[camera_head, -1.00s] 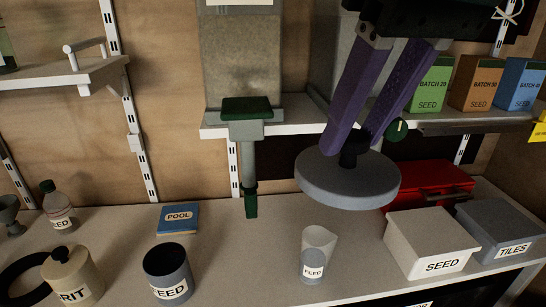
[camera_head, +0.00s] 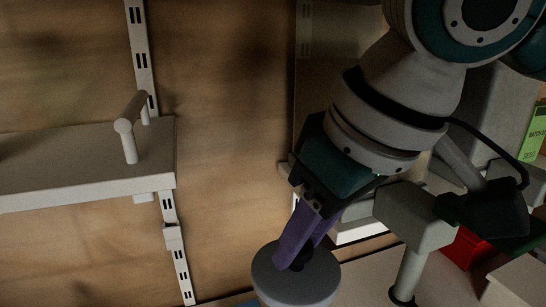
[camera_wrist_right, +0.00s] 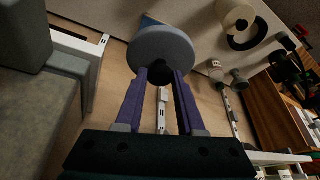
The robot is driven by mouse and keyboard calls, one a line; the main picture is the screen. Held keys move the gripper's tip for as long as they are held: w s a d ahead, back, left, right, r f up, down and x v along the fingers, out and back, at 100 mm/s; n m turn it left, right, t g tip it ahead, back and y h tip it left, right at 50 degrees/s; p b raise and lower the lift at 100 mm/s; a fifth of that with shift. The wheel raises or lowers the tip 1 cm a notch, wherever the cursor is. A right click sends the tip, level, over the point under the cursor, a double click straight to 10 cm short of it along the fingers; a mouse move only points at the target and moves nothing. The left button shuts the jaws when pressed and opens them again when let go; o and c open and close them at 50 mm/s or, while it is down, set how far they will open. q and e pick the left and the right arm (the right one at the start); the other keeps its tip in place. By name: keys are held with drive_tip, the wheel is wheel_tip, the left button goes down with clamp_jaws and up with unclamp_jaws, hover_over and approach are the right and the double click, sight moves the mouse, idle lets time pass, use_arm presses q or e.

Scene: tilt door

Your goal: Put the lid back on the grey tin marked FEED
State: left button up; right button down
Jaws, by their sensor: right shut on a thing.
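My right gripper (camera_head: 300,260) is shut on the knob of a round grey lid (camera_head: 290,287), at the bottom middle of the head view. The lid also shows in the wrist view (camera_wrist_right: 162,50), held flat side away from the gripper (camera_wrist_right: 161,74). It is off the fingers' far end and hides what lies behind it. My left gripper is not in view.
A shelf with a white post-like fitting (camera_head: 130,140) juts out at the left. A grey dispenser with a downward spout (camera_head: 412,270) stands close to the right of my gripper. A red case (camera_head: 465,248) lies farther right. A cream tin (camera_wrist_right: 235,12) shows in the wrist view.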

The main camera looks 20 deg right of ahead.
drive_tip(key=s+f+n+b, duration=0.1)
drive_tip(key=s+f+b, duration=0.1)
drive_tip(key=f, duration=0.5)
drive_tip(key=s+a+f+n+y+b, duration=0.1)
drive_tip(key=f+n+b, duration=0.1)
drive_tip(key=f, duration=0.6)
drive_tip(key=s+f+n+g+b, duration=0.1)
drive_tip(key=s+f+b, duration=0.1)
drive_tip(key=f, duration=0.5)
drive_tip(key=shift+s+a+f+n, duration=0.2)
drive_tip(key=shift+s+n, duration=0.1)
drive_tip(key=shift+n, duration=0.1)
drive_tip(key=shift+f+b, duration=0.65)
drive_tip(key=shift+f, duration=0.15)
drive_tip(key=shift+p, duration=0.7)
drive_tip(key=shift+f, duration=0.15)
drive_tip(key=shift+p, duration=0.4)
